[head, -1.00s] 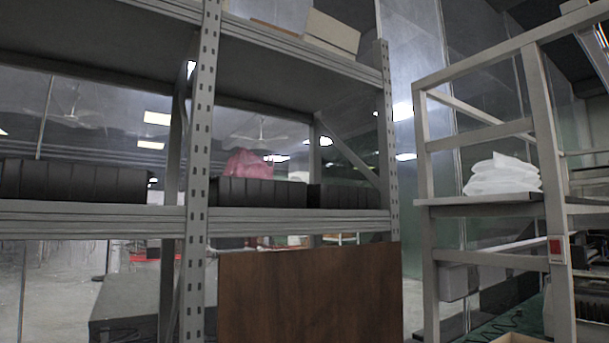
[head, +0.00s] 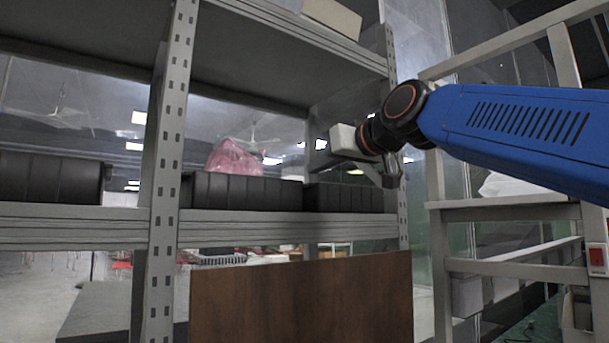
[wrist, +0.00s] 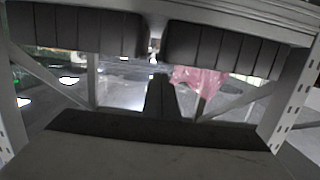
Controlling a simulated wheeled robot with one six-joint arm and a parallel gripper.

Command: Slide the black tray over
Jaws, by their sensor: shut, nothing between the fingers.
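Three black trays stand on the middle shelf (head: 300,230): one at the left (head: 50,179), one in the middle (head: 240,190) and one at the right (head: 345,197). The wrist view is upside down. In it the right tray (wrist: 75,28) and the middle tray (wrist: 220,50) sit side by side with a narrow gap between them.
A pink bag (head: 232,158) sits at the middle tray. Metal uprights stand at the left (head: 165,180) and right of the shelf bay. A brown board (head: 300,300) stands below the shelf. A grey rack (head: 450,240) with a white bag (head: 510,185) is at the right.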

